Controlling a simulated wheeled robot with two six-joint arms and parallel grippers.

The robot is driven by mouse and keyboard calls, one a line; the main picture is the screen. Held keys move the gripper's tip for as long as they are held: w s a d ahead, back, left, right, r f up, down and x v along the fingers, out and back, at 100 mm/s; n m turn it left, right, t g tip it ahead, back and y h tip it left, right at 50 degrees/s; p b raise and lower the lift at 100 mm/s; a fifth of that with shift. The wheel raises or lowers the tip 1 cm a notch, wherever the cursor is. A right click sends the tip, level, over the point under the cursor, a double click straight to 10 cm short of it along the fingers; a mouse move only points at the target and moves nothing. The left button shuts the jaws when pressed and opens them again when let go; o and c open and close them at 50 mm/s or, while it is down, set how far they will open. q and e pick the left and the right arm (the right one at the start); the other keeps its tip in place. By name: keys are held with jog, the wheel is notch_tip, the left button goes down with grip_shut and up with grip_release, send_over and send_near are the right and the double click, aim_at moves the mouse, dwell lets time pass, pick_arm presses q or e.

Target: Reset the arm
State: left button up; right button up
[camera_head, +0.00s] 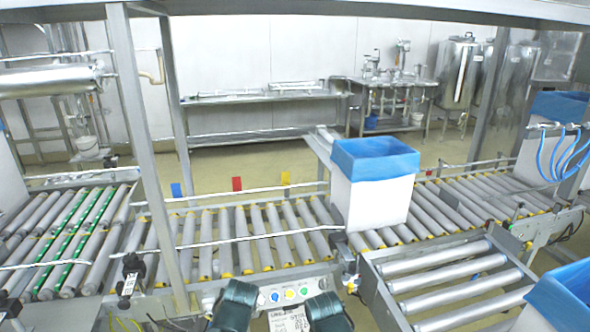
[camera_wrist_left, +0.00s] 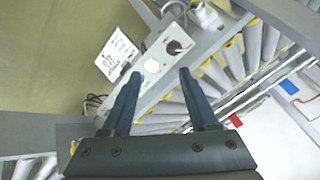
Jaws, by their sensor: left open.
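In the left wrist view my left gripper (camera_wrist_left: 160,74) is open, with its two dark fingers apart and nothing between them. It hangs above the conveyor's side, over a grey control box (camera_wrist_left: 170,48) with a dark knob. In the head view two dark green parts, which look like parts of my own arms, stand at the bottom edge in front of the control panel (camera_head: 288,294). No jaws can be made out there. My right gripper is not seen. A white box (camera_head: 372,205) with a blue liner (camera_head: 376,158) stands upright on the roller conveyor.
The roller conveyor (camera_head: 262,232) runs across the middle, with metal rails and upright posts. A branch of rollers (camera_head: 440,280) comes forward at the right. Another blue-lined box (camera_head: 568,300) is at the lower right corner. Tanks (camera_head: 460,72) and metal tables stand far behind.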

pick_arm(q)
jog(key=s+d+r+n+g+p, duration=0.1)
jog(key=s+d+r+g+p, duration=0.6)
jog(key=s+d+r+p, duration=0.4)
jog(key=s+r+p, duration=0.2)
jog(key=s+p, duration=0.1)
jog(key=s, duration=0.1)
jog(key=shift+s+h, duration=0.15)
jog(key=shift+h, duration=0.25)
